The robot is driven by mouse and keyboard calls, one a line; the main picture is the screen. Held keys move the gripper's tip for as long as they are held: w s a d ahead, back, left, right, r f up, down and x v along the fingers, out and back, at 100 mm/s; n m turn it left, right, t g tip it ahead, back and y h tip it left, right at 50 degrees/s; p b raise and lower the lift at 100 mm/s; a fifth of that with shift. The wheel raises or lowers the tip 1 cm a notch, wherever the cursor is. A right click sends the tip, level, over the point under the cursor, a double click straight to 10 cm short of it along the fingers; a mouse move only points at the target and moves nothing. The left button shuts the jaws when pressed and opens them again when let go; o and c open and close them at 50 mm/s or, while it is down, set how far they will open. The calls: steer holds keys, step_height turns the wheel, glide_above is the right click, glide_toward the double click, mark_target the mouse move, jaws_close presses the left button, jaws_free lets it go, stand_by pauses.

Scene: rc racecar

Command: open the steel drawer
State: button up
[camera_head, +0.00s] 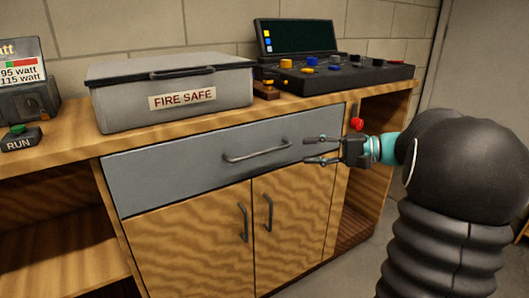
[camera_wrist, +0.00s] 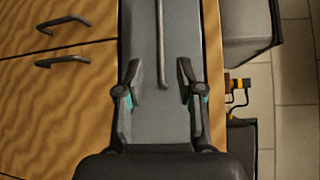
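The steel drawer (camera_head: 190,165) is a blue-grey front under the worktop, and it looks shut. Its bar handle (camera_head: 257,151) runs across the middle of the front. My gripper (camera_head: 308,149) is open and empty, just right of the handle's right end. In the wrist view the drawer front (camera_wrist: 150,110) runs up the picture. There the handle (camera_wrist: 161,45) points down toward the gap between the open fingers of my gripper (camera_wrist: 161,85). Its near end sits around fingertip level. I see no contact with the handle.
A grey fire safe (camera_head: 170,92) and a control console (camera_head: 330,72) stand on the worktop above. Wooden cabinet doors (camera_head: 200,245) with two upright handles are below the drawer. An open shelf space (camera_head: 375,160) with a red knob (camera_head: 356,124) is to the right.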

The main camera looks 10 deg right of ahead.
mark_target(268, 152)
steer(key=x, duration=1.2)
steer(key=shift+a, duration=0.2)
jaws_close()
